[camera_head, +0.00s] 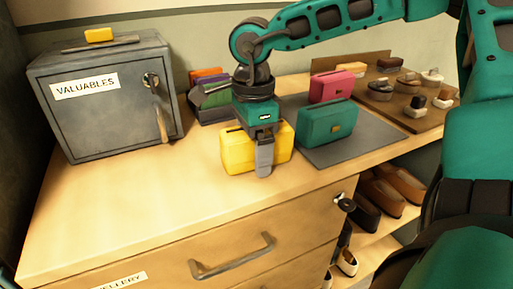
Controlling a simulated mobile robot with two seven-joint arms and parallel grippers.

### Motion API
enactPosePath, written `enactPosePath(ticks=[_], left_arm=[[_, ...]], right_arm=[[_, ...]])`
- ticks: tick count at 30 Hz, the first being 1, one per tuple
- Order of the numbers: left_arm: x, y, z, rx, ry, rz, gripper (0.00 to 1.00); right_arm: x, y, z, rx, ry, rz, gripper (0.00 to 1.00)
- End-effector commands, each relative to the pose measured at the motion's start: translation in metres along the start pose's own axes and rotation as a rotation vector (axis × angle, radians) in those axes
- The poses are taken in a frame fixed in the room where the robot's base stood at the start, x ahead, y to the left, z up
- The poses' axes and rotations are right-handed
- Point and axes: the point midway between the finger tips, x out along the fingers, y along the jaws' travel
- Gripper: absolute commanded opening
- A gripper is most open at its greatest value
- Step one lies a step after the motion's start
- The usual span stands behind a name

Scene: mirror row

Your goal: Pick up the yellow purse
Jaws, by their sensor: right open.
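The yellow purse (236,157) stands upright on the wooden dresser top, just left of the grey mat. My right gripper (264,168) comes down over the purse from above, and its arm reaches in from the right. It is open, with one grey finger in front of the purse face; the other finger is hidden behind the purse or the gripper body. Part of the purse's front is hidden by the gripper. I cannot tell whether the finger touches the purse. My left gripper is not in view.
A teal purse (315,126) and a pink purse (323,88) stand on the grey mat (371,136) close right. A grey safe (98,108) stands left, with a small yellow item (99,35) on top. Colourful items (212,103) stand behind. Clear wood lies in front.

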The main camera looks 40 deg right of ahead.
Motion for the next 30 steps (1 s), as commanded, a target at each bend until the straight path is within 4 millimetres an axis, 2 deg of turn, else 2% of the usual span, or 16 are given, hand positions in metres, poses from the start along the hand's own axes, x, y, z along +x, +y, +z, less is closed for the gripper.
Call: enactPosePath(ticks=[7, 26, 30], left_arm=[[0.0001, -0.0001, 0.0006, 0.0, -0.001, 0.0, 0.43], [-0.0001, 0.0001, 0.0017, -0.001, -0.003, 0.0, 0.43], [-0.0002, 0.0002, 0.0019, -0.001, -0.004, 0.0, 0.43]], right_arm=[[0.0018, -0.0002, 0.0, 0.0, 0.0, -0.001, 0.85], [0.0014, -0.0003, 0.0001, 0.0, 0.0, -0.001, 0.25], [0.0011, -0.0004, 0.0002, 0.0, -0.001, -0.002, 0.24]])
